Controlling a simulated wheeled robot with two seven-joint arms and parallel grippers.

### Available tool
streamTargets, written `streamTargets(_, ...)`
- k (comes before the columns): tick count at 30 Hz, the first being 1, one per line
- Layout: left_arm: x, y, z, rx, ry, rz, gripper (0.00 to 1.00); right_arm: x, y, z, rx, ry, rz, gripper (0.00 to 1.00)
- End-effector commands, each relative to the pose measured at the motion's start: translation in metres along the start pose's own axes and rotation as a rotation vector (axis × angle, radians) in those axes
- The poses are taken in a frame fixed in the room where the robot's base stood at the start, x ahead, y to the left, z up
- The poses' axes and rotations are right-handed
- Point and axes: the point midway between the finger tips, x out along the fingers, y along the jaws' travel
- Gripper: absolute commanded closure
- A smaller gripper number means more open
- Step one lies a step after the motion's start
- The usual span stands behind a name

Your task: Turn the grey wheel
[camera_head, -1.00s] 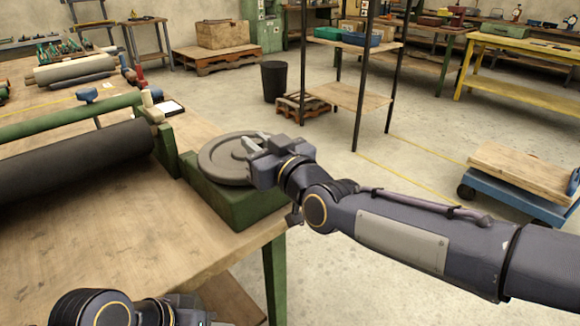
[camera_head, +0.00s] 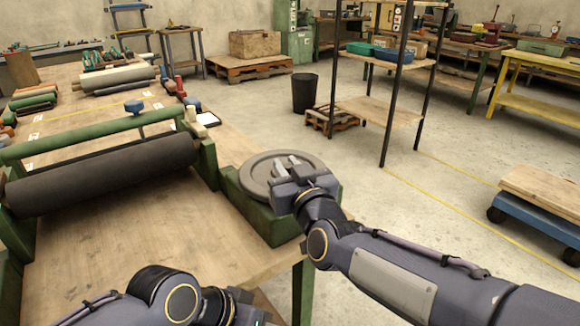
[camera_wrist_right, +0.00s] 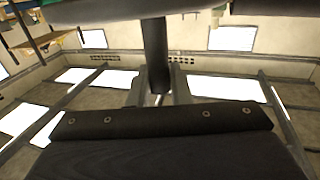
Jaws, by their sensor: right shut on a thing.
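The grey wheel (camera_head: 256,178) is a round disc lying flat on a green block at the table's right corner. My right gripper (camera_head: 287,168) reaches over its near side and hides part of it. In the right wrist view, the fingers (camera_wrist_right: 158,88) are shut on a dark upright handle (camera_wrist_right: 155,50), with the wheel's grey disc (camera_wrist_right: 105,10) at the top edge. My left gripper (camera_head: 245,306) is low at the bottom of the head view, apart from the wheel; its fingers do not show clearly.
A large dark roller (camera_head: 100,175) in a green frame lies left of the wheel on the wooden table (camera_head: 150,235). A shelf rack (camera_head: 375,112) and a black bin (camera_head: 305,93) stand behind. A blue cart (camera_head: 540,215) is at right. Open floor lies between.

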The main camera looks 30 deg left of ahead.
Motion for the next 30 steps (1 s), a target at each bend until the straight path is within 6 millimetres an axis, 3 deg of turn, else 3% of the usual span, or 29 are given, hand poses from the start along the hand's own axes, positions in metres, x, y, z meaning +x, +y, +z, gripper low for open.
streamTargets(5,0.000,0.000,0.000,0.000,0.000,0.000,0.60,0.000,-0.003,0.000,-0.001,-0.001,-0.006,1.00)
streamTargets(6,0.000,0.000,0.000,0.000,0.000,0.000,0.60,0.000,-0.003,0.000,-0.001,-0.001,-0.007,0.79)
streamTargets(10,0.000,0.000,0.000,0.000,0.000,0.000,0.60,0.000,-0.003,0.000,-0.001,-0.001,-0.005,0.63)
streamTargets(20,0.000,0.000,0.000,0.000,0.000,0.000,0.60,-0.004,-0.001,0.000,0.000,0.000,-0.002,0.63)
streamTargets(30,0.000,0.000,0.000,0.000,0.000,0.000,0.60,-0.057,-0.002,0.000,0.000,-0.001,-0.005,0.63)
